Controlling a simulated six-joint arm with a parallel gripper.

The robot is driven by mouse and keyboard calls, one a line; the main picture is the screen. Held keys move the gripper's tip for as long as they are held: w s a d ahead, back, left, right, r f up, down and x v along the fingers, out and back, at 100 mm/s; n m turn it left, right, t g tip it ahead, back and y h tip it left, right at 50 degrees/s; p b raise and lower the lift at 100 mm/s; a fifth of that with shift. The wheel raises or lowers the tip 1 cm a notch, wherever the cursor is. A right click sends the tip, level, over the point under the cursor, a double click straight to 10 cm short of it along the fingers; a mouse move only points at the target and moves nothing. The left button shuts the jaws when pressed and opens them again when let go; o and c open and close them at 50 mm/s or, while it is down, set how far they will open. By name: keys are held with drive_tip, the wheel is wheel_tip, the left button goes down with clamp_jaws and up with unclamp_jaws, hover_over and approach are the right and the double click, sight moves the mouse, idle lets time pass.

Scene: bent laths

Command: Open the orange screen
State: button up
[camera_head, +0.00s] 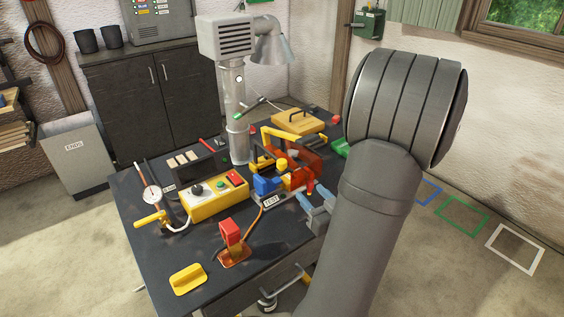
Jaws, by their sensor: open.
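The orange screen (305,163) is a see-through orange panel on the fixture at the right side of the dark bench. Parts of the fixture, including a blue block and a yellow knob, stand in front of it. I cannot tell from this view how far the screen is swung. My gripper (304,201) shows only in part, as blue-grey fingers at the bench's right edge. It is open and lies just in front and right of the fixture, near the red tip below the screen. I see nothing between the fingers. My grey arm hides the area to the right.
A yellow control box (214,199) and a red-topped switch (231,236) on an orange base stand left of the fixture. A yellow handle piece (188,279) lies at the front.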

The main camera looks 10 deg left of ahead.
sight(285, 164)
drive_tip(key=x, duration=1.7)
drive_tip(key=shift+w+a, duration=0.1)
clamp_jaws()
